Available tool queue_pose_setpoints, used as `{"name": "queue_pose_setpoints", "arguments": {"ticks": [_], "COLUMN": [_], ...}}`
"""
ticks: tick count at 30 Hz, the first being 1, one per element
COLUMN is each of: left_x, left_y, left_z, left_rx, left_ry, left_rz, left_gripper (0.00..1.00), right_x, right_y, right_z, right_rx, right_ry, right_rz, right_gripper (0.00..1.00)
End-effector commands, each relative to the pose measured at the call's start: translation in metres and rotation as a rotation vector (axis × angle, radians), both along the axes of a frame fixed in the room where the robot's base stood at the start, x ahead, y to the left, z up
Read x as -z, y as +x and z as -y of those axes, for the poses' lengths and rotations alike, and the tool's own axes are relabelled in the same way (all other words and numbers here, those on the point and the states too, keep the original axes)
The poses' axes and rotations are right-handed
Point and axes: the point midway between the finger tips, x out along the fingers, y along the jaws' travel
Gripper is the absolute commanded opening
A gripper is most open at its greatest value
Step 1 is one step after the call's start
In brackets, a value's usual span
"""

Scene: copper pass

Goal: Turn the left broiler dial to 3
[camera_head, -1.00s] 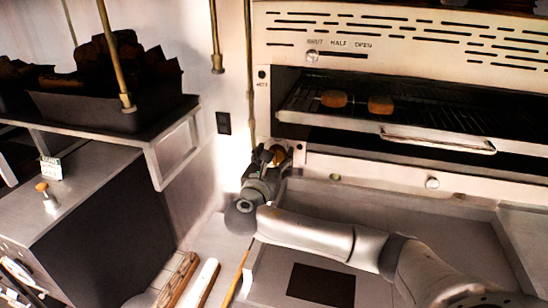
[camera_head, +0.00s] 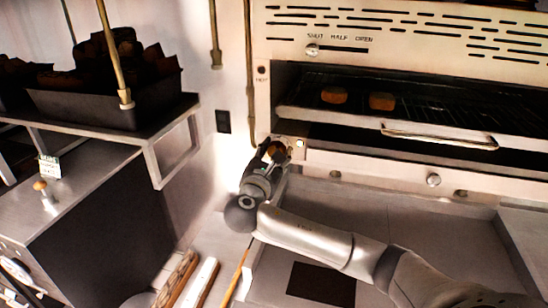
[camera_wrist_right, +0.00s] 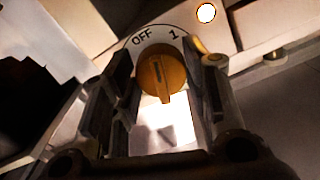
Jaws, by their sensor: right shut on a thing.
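The left broiler dial (camera_wrist_right: 163,70) is a round orange-brown knob with a raised grip bar. It sits on the left front of the broiler, with OFF and 1 printed on the white plate above it. In the head view the dial (camera_head: 277,148) is partly covered by my right gripper (camera_head: 267,160). In the right wrist view the fingers of my right gripper (camera_wrist_right: 160,92) stand on both sides of the dial, shut on it. The dial's other numbers are hidden, and I cannot tell its exact setting. My left gripper is not in view.
A small lamp (camera_wrist_right: 206,13) beside the dial glows. The broiler rack (camera_head: 450,125) holds two browned pieces (camera_head: 382,101). Another knob (camera_head: 433,180) is farther right. A dark tray (camera_head: 100,105) stands on the left shelf. The counter (camera_head: 400,225) below is mostly clear.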

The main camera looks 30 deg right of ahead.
Motion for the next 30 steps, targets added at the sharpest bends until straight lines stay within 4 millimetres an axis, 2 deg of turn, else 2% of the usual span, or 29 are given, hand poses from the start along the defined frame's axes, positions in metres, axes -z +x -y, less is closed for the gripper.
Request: {"name": "queue_pose_setpoints", "arguments": {"ticks": [1,30], "left_x": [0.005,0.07], "left_y": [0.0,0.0], "left_z": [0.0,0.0], "left_rx": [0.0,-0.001], "left_ry": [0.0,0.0], "left_rz": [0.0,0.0], "left_gripper": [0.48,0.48], "right_x": [0.005,0.01], "right_y": [0.0,-0.002], "right_z": [-0.001,0.001], "right_rx": [-0.001,0.001], "right_ry": [0.032,0.633], "right_rz": [0.03,0.733], "right_gripper": [0.18,0.18]}}
